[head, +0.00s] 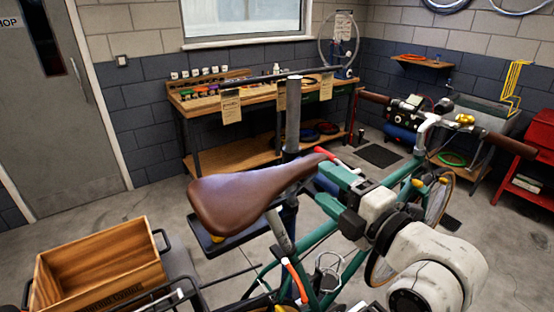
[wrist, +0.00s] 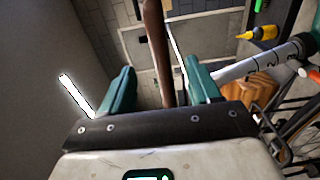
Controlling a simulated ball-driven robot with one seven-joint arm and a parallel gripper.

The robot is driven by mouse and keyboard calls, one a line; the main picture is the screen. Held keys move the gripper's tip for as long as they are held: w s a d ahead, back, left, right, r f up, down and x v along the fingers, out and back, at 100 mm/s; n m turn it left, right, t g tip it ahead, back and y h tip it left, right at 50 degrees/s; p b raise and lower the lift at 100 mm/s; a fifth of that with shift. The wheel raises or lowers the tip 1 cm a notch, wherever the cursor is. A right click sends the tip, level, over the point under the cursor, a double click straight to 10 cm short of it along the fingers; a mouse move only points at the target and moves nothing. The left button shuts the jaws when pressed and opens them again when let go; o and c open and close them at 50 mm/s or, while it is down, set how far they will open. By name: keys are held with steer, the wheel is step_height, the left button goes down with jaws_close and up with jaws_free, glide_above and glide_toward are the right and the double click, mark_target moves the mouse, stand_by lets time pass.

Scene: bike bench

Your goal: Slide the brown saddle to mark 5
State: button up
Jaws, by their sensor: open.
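The brown saddle (head: 240,190) sits on top of a silver seatpost (head: 281,232), its nose towards my gripper (head: 322,183). The seatpost also shows in the wrist view (wrist: 262,62), with small dark marks on it. I cannot read the numbers. In the wrist view my gripper (wrist: 158,85) has its two teal fingers apart. A narrow brown part of the saddle (wrist: 157,45) lies between them in the picture, with a gap on each side. Whether it lies within the fingers' reach is hard to tell.
The teal bike frame (head: 318,240) and a repair stand post (head: 293,115) are close to the saddle. A wooden crate (head: 100,262) stands at lower left. A workbench (head: 250,98) is behind. A yellow bottle (wrist: 262,33) shows in the wrist view. Open floor lies left of the saddle.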

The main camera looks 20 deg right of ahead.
mark_target(308, 172)
steer(key=p+x, duration=0.3)
steer(key=x, duration=0.5)
steer(key=shift+w+a, duration=0.15)
steer(key=shift+w, duration=0.1)
steer(key=shift+x, duration=0.75)
steer(key=shift+f, duration=0.15)
jaws_close()
